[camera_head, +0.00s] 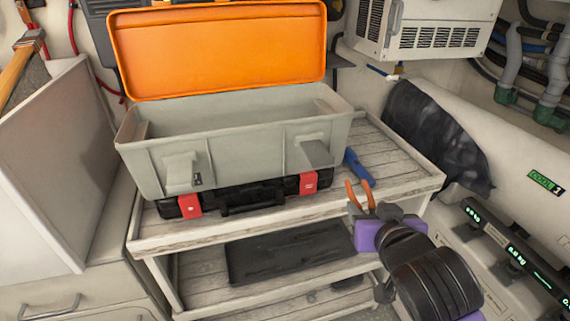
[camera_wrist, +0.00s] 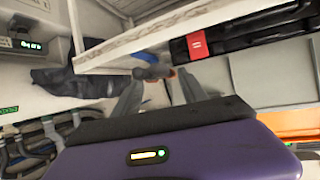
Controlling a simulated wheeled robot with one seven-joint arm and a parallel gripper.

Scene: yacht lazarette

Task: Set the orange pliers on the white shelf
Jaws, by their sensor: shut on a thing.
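The orange pliers (camera_head: 361,194) are in my gripper (camera_head: 376,213), with their orange handles pointing up and away from it, at the front right edge of the white shelf (camera_head: 405,172). In the wrist view, my fingers (camera_wrist: 160,90) are shut on the dark part of the pliers (camera_wrist: 153,73), with a bit of orange beside it. The shelf's edge (camera_wrist: 125,48) is just beyond. I cannot tell whether the pliers touch the shelf. The shelf is whitewashed wood, with a lower board below.
A grey toolbox (camera_head: 240,150) with an open orange lid stands on a black case with red latches (camera_head: 309,183) on the shelf. A blue-handled object (camera_head: 358,168) lies beside it. The shelf's right end is clear. A black mat (camera_head: 290,250) lies on the lower board.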

